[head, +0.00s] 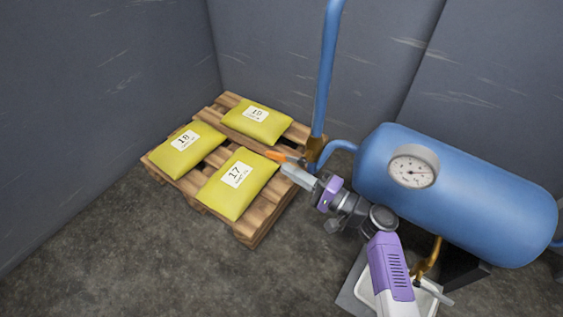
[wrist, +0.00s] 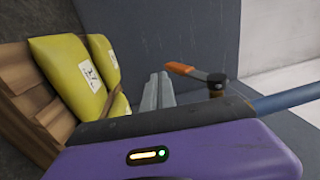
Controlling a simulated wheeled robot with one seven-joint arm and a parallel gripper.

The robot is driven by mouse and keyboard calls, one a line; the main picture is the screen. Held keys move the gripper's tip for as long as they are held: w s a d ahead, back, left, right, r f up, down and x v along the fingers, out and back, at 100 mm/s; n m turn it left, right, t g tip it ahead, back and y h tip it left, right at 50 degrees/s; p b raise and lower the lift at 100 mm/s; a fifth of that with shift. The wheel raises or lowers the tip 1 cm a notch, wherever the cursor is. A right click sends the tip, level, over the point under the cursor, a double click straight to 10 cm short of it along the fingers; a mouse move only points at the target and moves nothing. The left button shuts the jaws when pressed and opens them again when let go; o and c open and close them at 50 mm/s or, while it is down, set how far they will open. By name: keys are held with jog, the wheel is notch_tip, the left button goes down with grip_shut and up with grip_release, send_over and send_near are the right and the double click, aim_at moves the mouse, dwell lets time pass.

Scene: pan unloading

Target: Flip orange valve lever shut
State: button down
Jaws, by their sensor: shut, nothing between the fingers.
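The orange valve lever (head: 275,155) sticks out to the left of a brass valve (head: 315,149) on the blue vertical pipe in the head view. In the wrist view the lever (wrist: 181,68) lies just beyond and to the right of my fingertips, joined to a dark valve stem (wrist: 216,80). My gripper (head: 286,169) is shut with nothing between its fingers, close beside the lever in the head view. In the wrist view its grey fingers (wrist: 158,88) are together. I cannot tell whether they touch the lever.
A blue tank (head: 460,195) with a round gauge (head: 413,167) stands at right. A wooden pallet (head: 250,230) with yellow sacks (head: 238,184) lies at left. A blue pipe (head: 328,65) rises near grey walls. A white tray (head: 425,300) is below the tank. The floor at front left is clear.

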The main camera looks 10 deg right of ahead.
jog(key=shift+p+v, duration=0.4)
jog(key=shift+v, duration=1.65)
jog(key=shift+f, duration=0.1)
